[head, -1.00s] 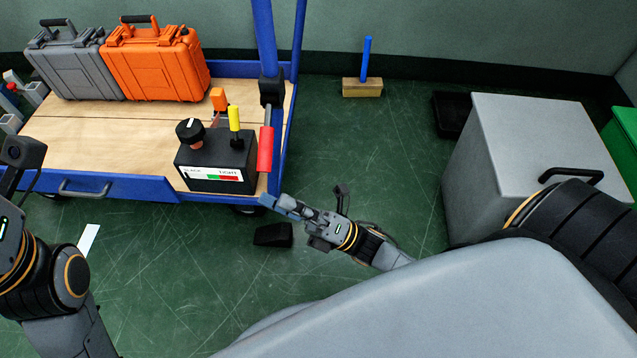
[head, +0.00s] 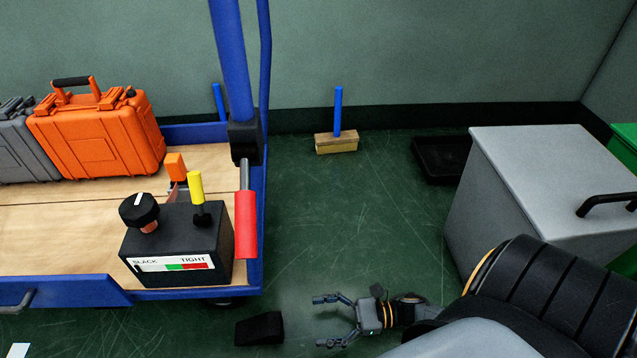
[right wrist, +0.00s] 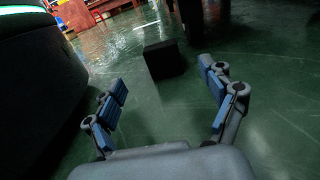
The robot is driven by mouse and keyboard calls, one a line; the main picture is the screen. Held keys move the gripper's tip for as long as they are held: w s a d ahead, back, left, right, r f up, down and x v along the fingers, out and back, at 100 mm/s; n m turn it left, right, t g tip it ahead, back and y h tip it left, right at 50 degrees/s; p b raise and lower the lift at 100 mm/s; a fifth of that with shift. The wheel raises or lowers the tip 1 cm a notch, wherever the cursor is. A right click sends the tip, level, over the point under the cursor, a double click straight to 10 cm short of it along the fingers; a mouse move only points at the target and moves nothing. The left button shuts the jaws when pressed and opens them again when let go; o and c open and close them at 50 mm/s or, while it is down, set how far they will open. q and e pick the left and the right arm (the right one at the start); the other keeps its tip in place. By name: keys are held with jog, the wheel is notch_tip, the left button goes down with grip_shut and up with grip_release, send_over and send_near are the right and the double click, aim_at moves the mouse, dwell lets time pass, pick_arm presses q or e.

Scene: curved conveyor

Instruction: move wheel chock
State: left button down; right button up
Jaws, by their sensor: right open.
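The wheel chock (head: 259,329) is a small black wedge on the green floor, just in front of the blue cart's near right corner. It also shows in the right wrist view (right wrist: 164,59), ahead of the fingers and slightly above the middle. My right gripper (head: 322,321) is low near the floor, to the right of the chock. Its fingers are spread open and point left at the chock, with a gap between. In the right wrist view the open fingers (right wrist: 160,103) hold nothing. My left gripper is not in view.
The blue cart (head: 70,289) carries an orange case (head: 100,135), a grey case (head: 15,150) and a black control box (head: 180,240). A wooden block with a blue handle (head: 336,142) lies behind. A black tray (head: 440,158) and grey bin (head: 520,170) stand right. Floor between is clear.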

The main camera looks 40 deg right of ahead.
aim_at(265, 325)
jog(key=b+x, duration=0.4)
jog(key=x, duration=0.8)
jog(key=shift+w+a+f, duration=0.1)
jog(key=shift+w+a, duration=0.1)
jog(key=shift+w, duration=0.05)
jog(key=shift+w+a, duration=0.3)
jog(key=shift+a, duration=0.25)
jog(key=shift+c, duration=0.2)
jog(key=c, duration=1.5)
jog(key=shift+w+d+b, duration=0.45)
jog(key=shift+w+d, duration=0.05)
jog(key=shift+w, duration=0.2)
jog(key=shift+w+d+b, duration=0.4)
jog(key=shift+w+d, duration=0.05)
jog(key=shift+w, duration=0.3)
jog(key=shift+w+d+b, duration=0.45)
jog(key=shift+w+d, duration=0.05)
jog(key=shift+w, duration=0.2)
jog(key=shift+c, duration=0.3)
jog(key=shift+w+d, duration=0.3)
jog(key=shift+w, duration=0.25)
jog(key=shift+w+d, duration=0.35)
jog(key=shift+w, duration=0.15)
jog(key=o, duration=1.6)
